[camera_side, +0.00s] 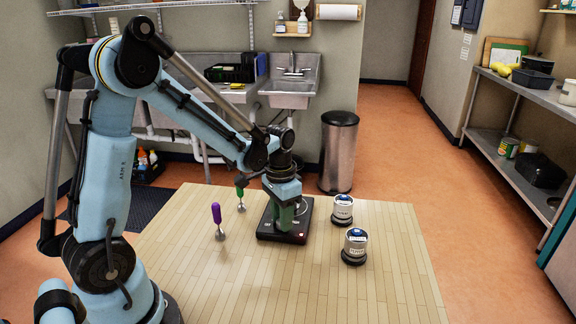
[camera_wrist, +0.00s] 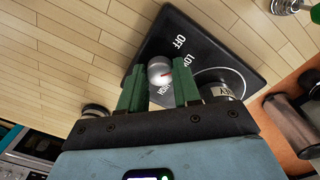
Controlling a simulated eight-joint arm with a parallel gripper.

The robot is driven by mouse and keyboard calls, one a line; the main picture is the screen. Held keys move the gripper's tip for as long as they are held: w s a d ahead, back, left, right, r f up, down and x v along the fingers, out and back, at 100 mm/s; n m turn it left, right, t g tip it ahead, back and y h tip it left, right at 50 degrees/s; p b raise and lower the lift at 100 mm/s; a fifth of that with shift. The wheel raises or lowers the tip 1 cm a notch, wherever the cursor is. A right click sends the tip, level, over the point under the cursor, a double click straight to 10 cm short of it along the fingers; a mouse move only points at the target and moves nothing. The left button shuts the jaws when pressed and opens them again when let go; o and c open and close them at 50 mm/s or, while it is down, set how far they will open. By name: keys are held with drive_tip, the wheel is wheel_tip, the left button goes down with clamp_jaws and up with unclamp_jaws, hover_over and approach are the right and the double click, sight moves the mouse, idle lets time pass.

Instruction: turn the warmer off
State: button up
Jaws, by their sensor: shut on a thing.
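The warmer (camera_side: 285,237) is a flat black unit on the wooden table. In the side view my gripper (camera_side: 283,218) reaches down over the warmer and hides the knob.
A labelled container (camera_wrist: 215,92) is beside the right finger, partly hidden, at the warmer's pale ring. A purple-handled tool (camera_side: 217,215) and green-handled tool (camera_side: 240,193) stand left. The front table is clear.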

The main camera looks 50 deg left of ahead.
drive_tip(key=n, duration=0.7)
drive_tip(key=shift+d, duration=0.1)
idle(0.5)
drive_tip(key=o, duration=1.1)
drive_tip(key=shift+c, duration=0.2)
wheel_tip(320, 180, up, 12)
drive_tip(key=shift+a, duration=0.2)
drive_tip(key=shift+s, duration=0.1)
